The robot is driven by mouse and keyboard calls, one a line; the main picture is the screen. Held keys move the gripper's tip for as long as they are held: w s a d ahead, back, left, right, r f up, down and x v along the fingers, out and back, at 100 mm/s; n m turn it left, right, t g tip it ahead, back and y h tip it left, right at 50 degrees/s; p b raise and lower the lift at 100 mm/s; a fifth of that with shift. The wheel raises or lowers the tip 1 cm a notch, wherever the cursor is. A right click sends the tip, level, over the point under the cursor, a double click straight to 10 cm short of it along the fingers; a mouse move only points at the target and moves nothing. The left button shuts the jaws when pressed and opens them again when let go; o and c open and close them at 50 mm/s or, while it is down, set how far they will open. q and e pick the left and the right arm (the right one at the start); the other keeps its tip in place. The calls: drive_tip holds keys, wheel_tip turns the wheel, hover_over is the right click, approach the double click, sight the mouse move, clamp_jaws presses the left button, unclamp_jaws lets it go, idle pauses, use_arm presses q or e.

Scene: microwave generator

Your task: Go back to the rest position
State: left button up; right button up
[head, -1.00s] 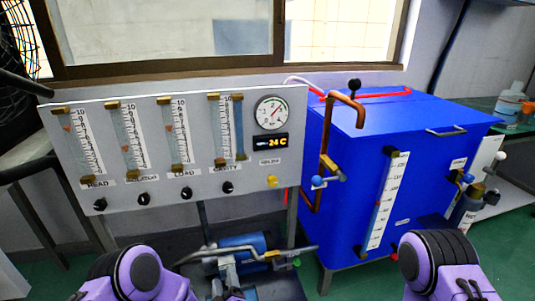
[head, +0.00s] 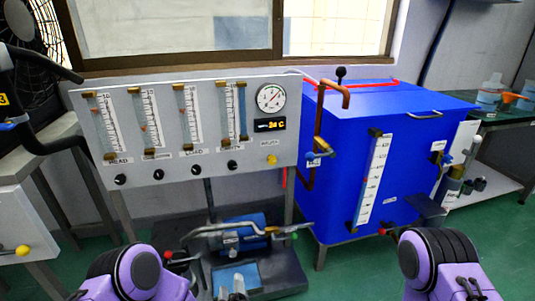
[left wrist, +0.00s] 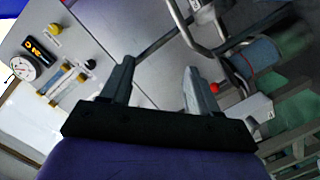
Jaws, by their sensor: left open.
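My left gripper (head: 232,294) shows only at the bottom edge of the head view, in front of the pump. In the left wrist view the left gripper (left wrist: 157,68) has its two grey fingers spread apart with nothing between them. The white gauge panel (head: 135,185) stands ahead, with several flow tubes, a round dial (head: 271,97) and a temperature display. It also shows tilted behind the fingers in the left wrist view. My purple arm links fill the lower left and lower right of the head view. My right gripper's fingers cannot be made out.
A blue tank (head: 345,140) with copper pipes stands right of the panel. A blue pump (head: 240,235) with metal pipes sits low below the panel. A white box with a yellow knob (head: 22,251) is at the left. Green floor is clear at the lower right.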

use_arm(q)
drive_tip(key=s+a+f+m+g+h+b, duration=0.1)
drive_tip(key=s+a+f+m+g+b, duration=0.2)
drive_tip(key=s+f, duration=0.6)
drive_tip(key=s+a+f+m+g+h+b, duration=0.1)
drive_tip(key=s+a+f+m+g+b, duration=0.2)
drive_tip(key=s+f+g, duration=0.45)
drive_tip(key=s+a+f+n+g+y+b, duration=0.1)
drive_tip(key=s+a+f+g+b, duration=0.1)
drive_tip(key=s+a+f+b, duration=0.45)
drive_tip(key=s+a+f+g+y+b, duration=0.15)
drive_tip(key=s+a+b, duration=0.35)
drive_tip(key=s, duration=0.5)
use_arm(e)
wheel_tip(320, 180, down, 16)
drive_tip(key=s, duration=0.1)
use_arm(q)
wheel_tip(320, 180, up, 38)
drive_tip(key=w+a+n+p, duration=0.1)
drive_tip(key=a+p, duration=0.1)
drive_tip(key=p, duration=3.7)
drive_tip(key=shift+r+t, duration=0.15)
drive_tip(key=shift+t, duration=0.25)
use_arm(e)
wheel_tip(320, 180, up, 38)
drive_tip(key=w, duration=0.1)
